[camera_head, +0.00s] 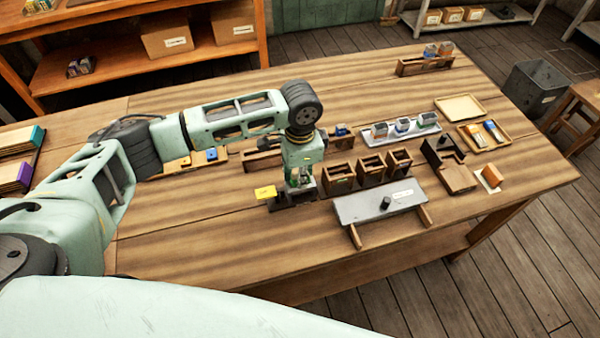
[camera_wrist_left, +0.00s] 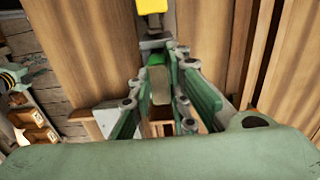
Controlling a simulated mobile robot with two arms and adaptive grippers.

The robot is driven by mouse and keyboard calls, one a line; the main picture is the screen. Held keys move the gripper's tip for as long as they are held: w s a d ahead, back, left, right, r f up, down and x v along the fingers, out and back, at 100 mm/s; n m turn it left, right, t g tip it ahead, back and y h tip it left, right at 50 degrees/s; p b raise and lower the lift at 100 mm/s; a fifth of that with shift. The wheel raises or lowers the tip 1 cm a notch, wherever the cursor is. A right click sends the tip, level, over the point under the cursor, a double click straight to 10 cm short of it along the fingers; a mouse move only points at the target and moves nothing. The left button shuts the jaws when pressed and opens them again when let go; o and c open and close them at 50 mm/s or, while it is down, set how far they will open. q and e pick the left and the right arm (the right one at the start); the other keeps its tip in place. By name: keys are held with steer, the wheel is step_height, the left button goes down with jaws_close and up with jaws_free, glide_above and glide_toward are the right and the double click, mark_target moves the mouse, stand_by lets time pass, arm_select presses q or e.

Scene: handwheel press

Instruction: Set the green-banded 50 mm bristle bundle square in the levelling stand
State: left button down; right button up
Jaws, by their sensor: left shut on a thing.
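My left gripper (camera_head: 299,181) points down over a dark stand with a yellow tag (camera_head: 265,191), which seems to be the levelling stand (camera_head: 284,201). In the left wrist view the fingers (camera_wrist_left: 164,62) are shut on a small bundle (camera_wrist_left: 160,86), pale with a green band. The bundle's far end is at or just above the dark metal stand (camera_wrist_left: 154,44). I cannot tell whether it touches or sits square. In the head view the fingers mostly hide the bundle. My right gripper is not in view.
Three open wooden boxes (camera_head: 371,172) stand close to the right of the gripper. A grey-topped bench piece (camera_head: 360,207) lies in front of them. A tray of several blocks (camera_head: 375,139) is behind. The table's front left (camera_head: 190,235) is clear.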

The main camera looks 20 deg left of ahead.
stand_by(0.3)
arm_select(q)
steer(key=c, duration=1.6)
jaws_free()
step_height(320, 180, up, 12)
